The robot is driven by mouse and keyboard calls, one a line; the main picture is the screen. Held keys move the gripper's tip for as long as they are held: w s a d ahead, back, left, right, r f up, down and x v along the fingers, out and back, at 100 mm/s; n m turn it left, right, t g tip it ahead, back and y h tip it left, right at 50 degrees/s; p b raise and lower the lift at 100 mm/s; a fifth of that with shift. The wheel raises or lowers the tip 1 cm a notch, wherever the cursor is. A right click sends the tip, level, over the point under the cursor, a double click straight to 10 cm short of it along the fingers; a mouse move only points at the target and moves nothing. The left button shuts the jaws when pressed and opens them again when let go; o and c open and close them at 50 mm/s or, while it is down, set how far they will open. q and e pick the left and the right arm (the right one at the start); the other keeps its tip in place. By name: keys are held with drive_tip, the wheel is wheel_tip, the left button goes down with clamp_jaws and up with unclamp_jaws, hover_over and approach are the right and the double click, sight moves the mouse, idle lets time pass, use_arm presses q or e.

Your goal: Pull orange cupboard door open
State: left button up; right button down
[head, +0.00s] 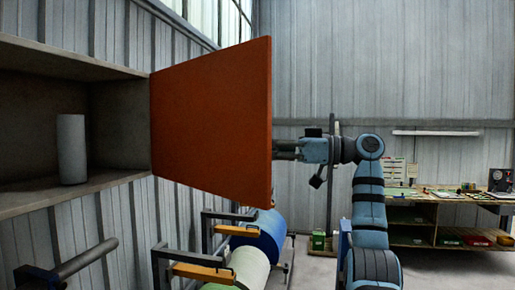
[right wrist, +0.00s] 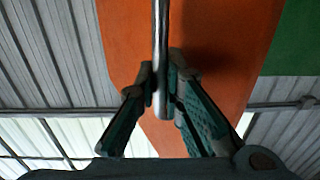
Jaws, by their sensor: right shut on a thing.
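The orange cupboard door (head: 212,118) stands swung open, hinged at the right side of the grey cupboard (head: 120,125). Its orange face also fills the middle of the right wrist view (right wrist: 215,35). My right gripper (head: 281,150) is at the door's free edge, its fingertips partly hidden by the door. In the right wrist view its fingers (right wrist: 162,72) are closed around the metal bar handle (right wrist: 160,35). My left gripper is not in view.
A pale cylinder (head: 72,149) stands inside the open cupboard. Below the door are a blue roll (head: 263,238) and a pale green roll (head: 243,266) on stands. A workbench (head: 440,197) with shelves stands at the right by the wall.

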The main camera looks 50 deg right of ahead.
drive_tip(key=c, duration=1.7)
unclamp_jaws()
drive_tip(key=shift+s+a, duration=0.1)
drive_tip(key=v, duration=1.2)
drive_tip(key=shift+r, duration=0.1)
